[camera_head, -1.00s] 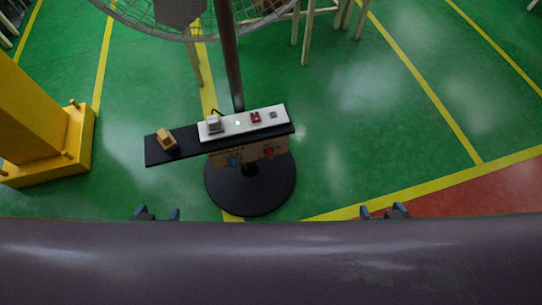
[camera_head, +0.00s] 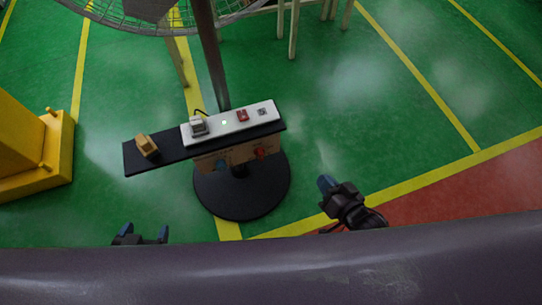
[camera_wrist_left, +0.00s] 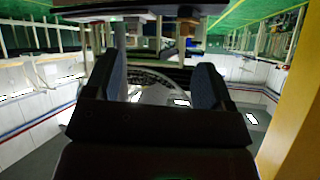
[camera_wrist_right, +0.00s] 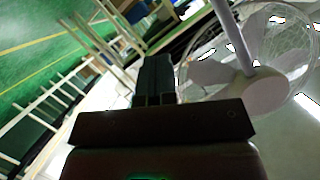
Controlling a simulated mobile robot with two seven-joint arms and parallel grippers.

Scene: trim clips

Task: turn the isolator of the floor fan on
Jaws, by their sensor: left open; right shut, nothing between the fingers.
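The floor fan (camera_head: 208,60) stands on a round black base, its wire cage at the top. A black shelf (camera_head: 170,160) on its pole carries a white strip (camera_head: 258,118) with a grey plug-like block, a green light, a red switch (camera_head: 243,116) and a small grey part. A tan front panel below holds a blue knob (camera_head: 221,164) and a red knob (camera_head: 260,153). I cannot tell which is the isolator. My right gripper (camera_head: 326,184) is shut and empty, right of the shelf and apart from it. My left gripper (camera_head: 141,236) is open and empty, below the shelf in the picture.
A tan block (camera_head: 147,146) sits on the shelf's left end. A yellow post with a wide foot (camera_head: 40,165) stands at the left. Pale wooden legs (camera_head: 288,30) stand behind the fan. The green floor to the right is clear.

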